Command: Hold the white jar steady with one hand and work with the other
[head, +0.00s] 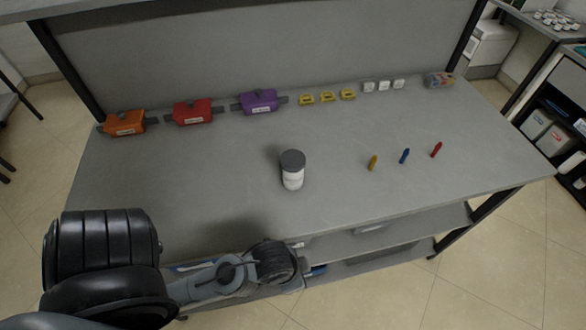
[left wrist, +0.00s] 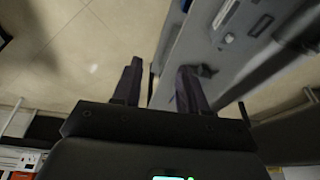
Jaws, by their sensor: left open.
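The white jar (head: 292,181) stands upright near the middle of the grey table, with a dark grey lid (head: 292,159) on it. Nothing touches it. My left arm comes in at the lower left of the head view, in front of the table's front edge and short of the jar; its fingers cannot be made out there. In the left wrist view my left gripper (left wrist: 160,68) is open and empty, its two dark fingers apart over the floor and the table's side. The jar is not visible in that view. My right gripper is in neither view.
Orange (head: 125,123), red (head: 192,111) and purple (head: 259,101) boxes line the table's back. Table around the jar is clear.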

